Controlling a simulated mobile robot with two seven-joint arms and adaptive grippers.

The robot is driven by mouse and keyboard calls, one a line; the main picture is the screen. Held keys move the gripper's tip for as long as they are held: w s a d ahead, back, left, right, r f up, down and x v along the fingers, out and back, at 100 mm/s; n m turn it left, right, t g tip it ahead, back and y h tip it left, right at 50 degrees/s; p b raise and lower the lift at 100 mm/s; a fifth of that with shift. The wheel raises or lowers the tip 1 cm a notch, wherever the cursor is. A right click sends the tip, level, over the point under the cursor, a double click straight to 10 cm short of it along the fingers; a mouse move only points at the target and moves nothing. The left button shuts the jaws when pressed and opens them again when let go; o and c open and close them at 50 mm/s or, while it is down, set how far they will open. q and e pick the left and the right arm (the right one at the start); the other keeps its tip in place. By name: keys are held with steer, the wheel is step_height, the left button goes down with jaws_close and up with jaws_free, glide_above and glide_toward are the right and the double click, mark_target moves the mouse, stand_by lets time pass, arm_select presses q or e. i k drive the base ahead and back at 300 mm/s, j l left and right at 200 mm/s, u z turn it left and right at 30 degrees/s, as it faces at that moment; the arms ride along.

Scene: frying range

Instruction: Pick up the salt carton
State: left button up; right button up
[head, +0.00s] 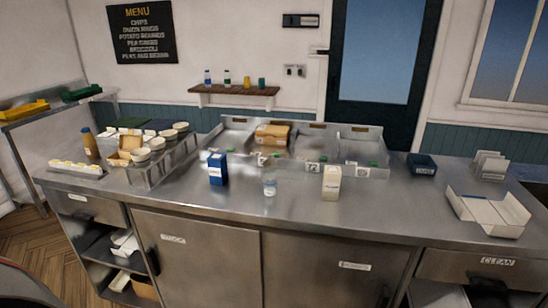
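Two small upright cartons stand on the steel counter. One is a blue carton (217,170) with a pale band low on its front, left of the middle. The other is a cream-white carton (331,183) with a small dark label, right of the middle. The lettering is too small to read, so I cannot tell which one is the salt carton. Both stand free with nothing touching them. Neither of my grippers shows in the head view.
A rack with bowls (142,154) stands left. An open white box (488,214) lies right. The counter's front strip (300,218) is clear.

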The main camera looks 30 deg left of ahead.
mark_target(217, 166)
steer(key=u, duration=1.25)
steer(key=i+j, duration=0.3)
steer(key=j, duration=0.15)
steer(key=i+j, duration=0.35)
steer(key=i+j+z, duration=0.1)
steer(key=i+j, duration=0.2)
steer(key=j, duration=0.2)
